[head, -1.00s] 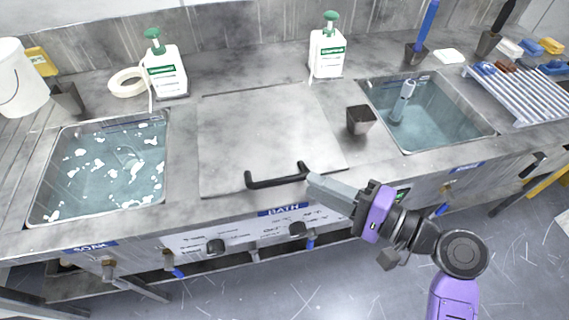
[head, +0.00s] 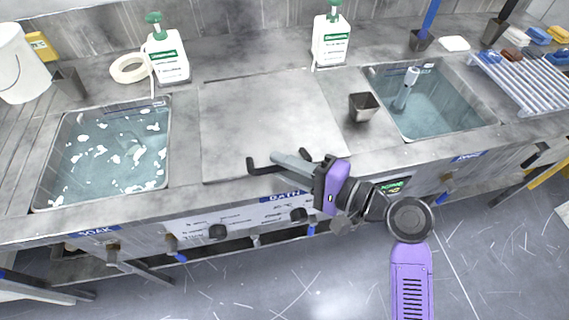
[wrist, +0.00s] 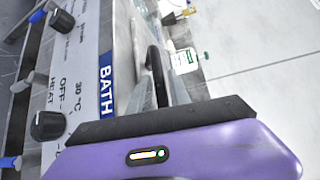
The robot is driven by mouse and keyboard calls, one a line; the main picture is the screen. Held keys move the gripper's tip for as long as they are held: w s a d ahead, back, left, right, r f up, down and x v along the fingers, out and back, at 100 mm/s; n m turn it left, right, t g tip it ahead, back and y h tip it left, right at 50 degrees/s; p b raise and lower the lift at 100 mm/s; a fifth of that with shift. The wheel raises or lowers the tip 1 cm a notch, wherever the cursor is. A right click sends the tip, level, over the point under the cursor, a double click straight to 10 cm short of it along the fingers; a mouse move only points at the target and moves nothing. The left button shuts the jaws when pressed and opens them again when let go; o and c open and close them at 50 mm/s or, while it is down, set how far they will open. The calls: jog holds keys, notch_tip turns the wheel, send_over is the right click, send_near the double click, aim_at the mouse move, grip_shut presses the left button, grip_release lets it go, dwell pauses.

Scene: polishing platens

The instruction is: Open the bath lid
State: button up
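The bath lid (head: 268,125) is a flat grey metal plate lying shut over the middle basin. Its black bar handle (head: 254,167) runs along the front edge, above the blue BATH label (head: 284,197). My gripper (head: 275,158) is at the handle, its grey fingers reaching left over the bar and hiding its middle. In the wrist view the dark handle (wrist: 157,75) stands straight ahead of the gripper, in line with the fingers. Whether the fingers are closed on the bar cannot be made out.
An open soak basin (head: 105,155) with foamy water is at left, another water basin (head: 440,105) at right. A small dark cup (head: 363,107) stands just right of the lid. Two white pump bottles (head: 168,60) (head: 330,42) stand behind it. Knobs (head: 217,232) line the front panel.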

grip_shut()
dwell(1.4)
